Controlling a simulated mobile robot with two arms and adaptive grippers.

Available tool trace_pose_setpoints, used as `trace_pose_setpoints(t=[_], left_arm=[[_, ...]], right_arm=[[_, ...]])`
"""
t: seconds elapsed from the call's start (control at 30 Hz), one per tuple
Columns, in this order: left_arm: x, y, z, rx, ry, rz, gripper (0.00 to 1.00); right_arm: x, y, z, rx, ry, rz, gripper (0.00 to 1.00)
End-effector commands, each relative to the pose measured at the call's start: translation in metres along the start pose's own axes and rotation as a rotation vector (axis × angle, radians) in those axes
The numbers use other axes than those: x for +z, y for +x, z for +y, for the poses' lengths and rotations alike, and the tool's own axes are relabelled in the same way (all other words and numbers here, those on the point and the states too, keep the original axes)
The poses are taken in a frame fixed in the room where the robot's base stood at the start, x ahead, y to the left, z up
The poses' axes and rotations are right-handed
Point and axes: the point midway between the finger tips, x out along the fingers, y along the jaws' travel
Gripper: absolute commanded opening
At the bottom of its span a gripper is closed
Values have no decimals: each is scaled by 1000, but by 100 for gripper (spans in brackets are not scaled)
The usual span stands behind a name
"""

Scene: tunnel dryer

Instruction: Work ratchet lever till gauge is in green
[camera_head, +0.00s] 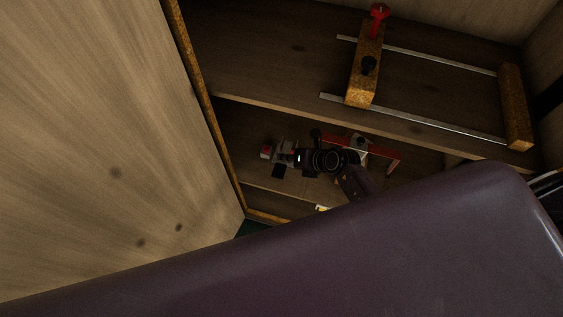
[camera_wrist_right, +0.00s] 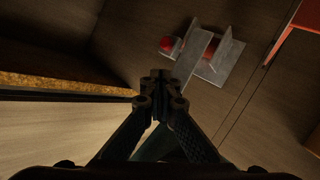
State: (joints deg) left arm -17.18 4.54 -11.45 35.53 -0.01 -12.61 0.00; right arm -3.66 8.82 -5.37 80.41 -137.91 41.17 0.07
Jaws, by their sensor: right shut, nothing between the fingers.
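A small grey metal device with flat plates (camera_wrist_right: 232,60) and a lever-like bar (camera_wrist_right: 192,58) is on the wooden surface in the right wrist view. A red part shows at its left and another between its plates. I cannot tell for certain which part is the ratchet lever. No green gauge zone can be made out. In the head view the device (camera_head: 268,149) is small and dark. My right gripper (camera_wrist_right: 160,76) is shut and empty, its tips just left of the bar's near end; contact cannot be told. It also shows in the head view (camera_head: 281,156). My left gripper is not in view.
A pale wooden panel (camera_head: 100,130) fills the left. A shelf above holds a wooden block (camera_head: 366,75) with a red handle (camera_head: 379,14) on two metal rails (camera_head: 430,121). A red frame (camera_head: 384,153) is right of my right gripper. A dark purple surface covers the foreground.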

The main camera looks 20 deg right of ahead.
Motion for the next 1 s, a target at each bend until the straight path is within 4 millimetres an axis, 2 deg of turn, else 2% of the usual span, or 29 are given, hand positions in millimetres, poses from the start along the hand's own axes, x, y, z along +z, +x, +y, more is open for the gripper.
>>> trace_pose_setpoints(t=[1.0], left_arm=[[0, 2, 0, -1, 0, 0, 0]], right_arm=[[-5, 6, -5, 0, 0, 0, 0]])
